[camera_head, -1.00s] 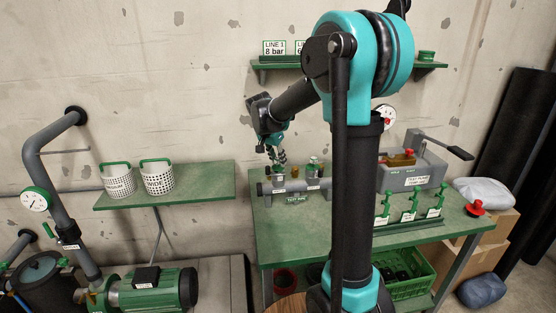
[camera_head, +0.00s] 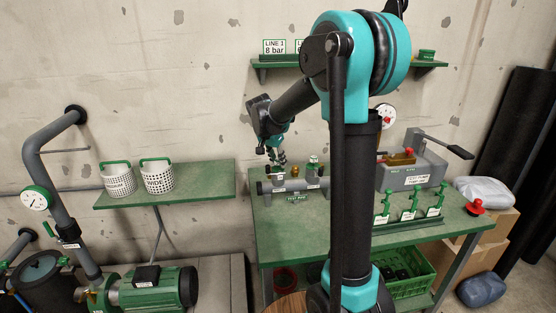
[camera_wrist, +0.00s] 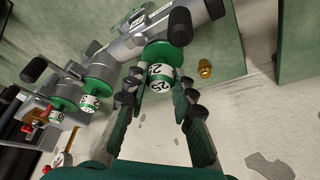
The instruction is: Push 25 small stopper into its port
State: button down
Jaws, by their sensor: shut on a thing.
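In the wrist view my gripper (camera_wrist: 158,92) is shut on the small stopper (camera_wrist: 160,76), a green piece with a white band marked 25. A wider green round part shows just beyond the band, close against the grey pipe manifold (camera_wrist: 130,45). I cannot tell whether the stopper is inside its port; the port mouth is hidden. In the head view my gripper (camera_head: 277,160) is over the left end of the manifold (camera_head: 297,186), which lies on the green bench (camera_head: 300,230). The stopper is too small to make out there.
The grey test pump (camera_head: 410,178) and a stand with green upright pieces (camera_head: 410,212) are further right. The bench front is clear.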

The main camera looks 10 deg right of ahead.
jog(key=shift+f, duration=0.1)
jog(key=c, duration=1.6)
grip_release()
jog(key=shift+o, duration=0.2)
jog(key=v, duration=1.1)
jog(key=s+d+f+n+y, duration=0.1)
jog(key=s+d+f+n, duration=0.2)
jog(key=s+f, duration=0.7)
jog(key=s+d+f+n+t+y, duration=0.1)
jog(key=s+d+f+n, duration=0.3)
jog(key=s+f, duration=0.7)
jog(key=s+n+y, duration=0.1)
jog(key=s+n, duration=0.1)
jog(key=s, duration=0.4)
jog(key=shift+s+f, duration=0.25)
